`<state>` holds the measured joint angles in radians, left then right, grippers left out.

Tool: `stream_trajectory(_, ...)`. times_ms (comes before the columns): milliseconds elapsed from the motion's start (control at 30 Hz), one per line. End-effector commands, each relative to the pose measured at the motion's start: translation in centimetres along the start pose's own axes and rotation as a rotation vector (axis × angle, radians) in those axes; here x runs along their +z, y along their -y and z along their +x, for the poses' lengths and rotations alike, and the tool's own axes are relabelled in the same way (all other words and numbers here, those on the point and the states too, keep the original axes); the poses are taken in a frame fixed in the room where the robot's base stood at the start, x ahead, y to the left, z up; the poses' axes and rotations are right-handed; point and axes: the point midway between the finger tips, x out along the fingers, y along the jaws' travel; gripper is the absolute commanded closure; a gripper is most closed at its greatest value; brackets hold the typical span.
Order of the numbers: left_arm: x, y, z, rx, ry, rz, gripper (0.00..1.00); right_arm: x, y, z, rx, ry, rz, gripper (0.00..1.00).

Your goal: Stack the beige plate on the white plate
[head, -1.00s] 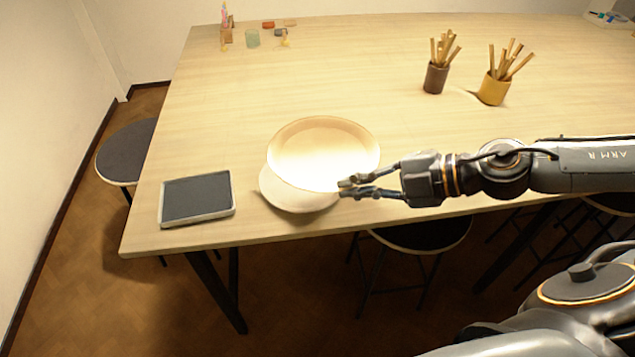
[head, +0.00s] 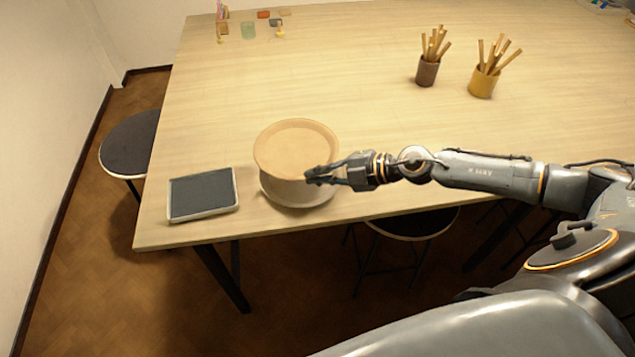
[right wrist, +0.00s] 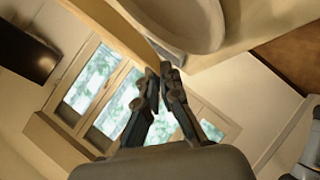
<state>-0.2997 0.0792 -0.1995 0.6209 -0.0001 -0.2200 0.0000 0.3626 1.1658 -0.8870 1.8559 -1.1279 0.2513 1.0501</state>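The beige plate (head: 296,148) is a round, shallow plate held roughly level above the white plate (head: 297,195). It hides the back part of the white plate, which rests on the table near its front edge. My right gripper (head: 318,176) is shut on the near right rim of the beige plate. In the right wrist view the gripper's fingertips (right wrist: 164,70) are close together, and a pale plate, seemingly the white one (right wrist: 183,20), shows beyond them. My left gripper is not in view.
A dark tablet-like tray (head: 203,194) lies left of the plates. A brown cup (head: 427,72) and a yellow cup (head: 483,82) of sticks stand at the back right. The table (head: 345,95) between is clear.

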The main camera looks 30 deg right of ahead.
Motion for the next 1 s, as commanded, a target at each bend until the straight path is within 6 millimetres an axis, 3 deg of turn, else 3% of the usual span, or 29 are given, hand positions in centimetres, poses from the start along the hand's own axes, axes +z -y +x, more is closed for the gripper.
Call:
stream_trajectory(233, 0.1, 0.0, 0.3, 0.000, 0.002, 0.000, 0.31, 1.5, 2.1, 1.6, 0.003, -0.001, 0.002, 1.00)
stream_trajectory(867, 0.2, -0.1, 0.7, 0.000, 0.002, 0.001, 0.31, 2.1, 3.0, 2.0, 0.003, 0.000, 0.000, 1.00)
stream_trajectory(1000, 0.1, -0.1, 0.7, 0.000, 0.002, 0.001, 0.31, 2.1, 3.2, 2.0, -0.001, 0.000, 0.002, 0.73)
